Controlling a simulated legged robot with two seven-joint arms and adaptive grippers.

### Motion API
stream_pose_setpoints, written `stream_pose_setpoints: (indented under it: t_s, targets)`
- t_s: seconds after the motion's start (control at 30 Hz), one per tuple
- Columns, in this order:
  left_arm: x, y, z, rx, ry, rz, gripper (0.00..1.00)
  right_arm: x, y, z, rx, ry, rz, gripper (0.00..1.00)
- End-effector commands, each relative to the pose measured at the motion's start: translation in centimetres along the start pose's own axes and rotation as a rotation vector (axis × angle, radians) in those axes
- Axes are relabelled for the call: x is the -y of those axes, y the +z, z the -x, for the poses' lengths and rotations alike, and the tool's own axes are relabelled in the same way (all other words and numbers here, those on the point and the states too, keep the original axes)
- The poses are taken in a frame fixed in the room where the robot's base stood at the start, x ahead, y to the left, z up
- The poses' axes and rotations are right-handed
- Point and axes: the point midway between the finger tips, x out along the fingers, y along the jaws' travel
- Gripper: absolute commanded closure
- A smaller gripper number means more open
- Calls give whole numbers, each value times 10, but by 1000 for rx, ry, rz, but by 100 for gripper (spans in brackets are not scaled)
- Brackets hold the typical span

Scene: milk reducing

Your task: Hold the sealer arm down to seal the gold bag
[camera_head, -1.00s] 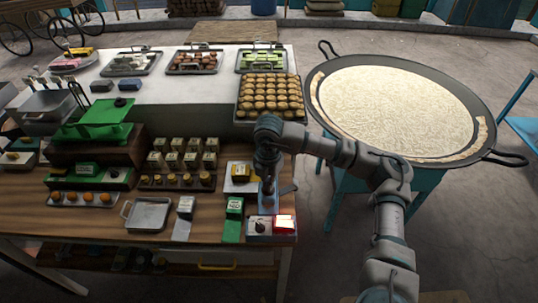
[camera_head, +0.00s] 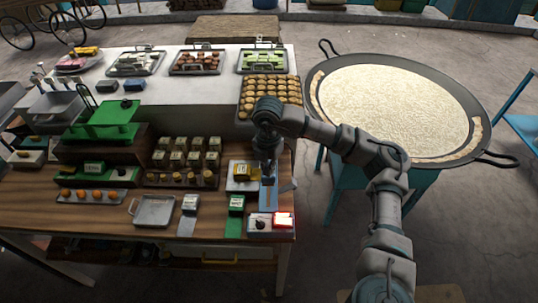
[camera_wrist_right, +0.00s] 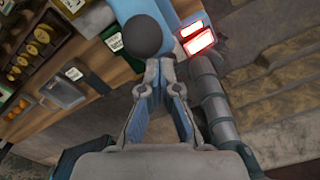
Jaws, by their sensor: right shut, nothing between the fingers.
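The sealer (camera_head: 262,224) stands at the front right corner of the wooden table, with a red lamp (camera_head: 283,219) glowing on it. Its blue arm (camera_head: 268,196) shows just behind the base. A dark round knob (camera_wrist_right: 143,36) shows by the blue part in the right wrist view. My right gripper (camera_head: 267,176) is shut and empty above the blue arm. In the right wrist view its fingertips (camera_wrist_right: 158,64) are close to the knob; contact cannot be told. I cannot clearly make out the gold bag. My left gripper is not in view.
A yellow item on a white stand (camera_head: 241,184) is left of my right gripper. A green packet (camera_head: 236,206), a metal tray (camera_head: 154,211) and several cartons (camera_head: 195,157) stand further left. A large pan (camera_head: 330,120) is at the right.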

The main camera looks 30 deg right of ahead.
Motion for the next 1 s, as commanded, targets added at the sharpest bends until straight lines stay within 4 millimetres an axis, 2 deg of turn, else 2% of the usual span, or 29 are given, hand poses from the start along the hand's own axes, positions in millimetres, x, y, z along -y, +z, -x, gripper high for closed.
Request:
stream_pose_setpoints:
  t_s: [0.03,0.53,1.0]
  targets:
    - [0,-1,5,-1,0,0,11,0,0,7,0,1,0,100]
    - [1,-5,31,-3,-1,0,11,0,0,44,0,1,0,100]
    - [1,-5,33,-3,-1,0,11,0,0,48,0,1,0,100]
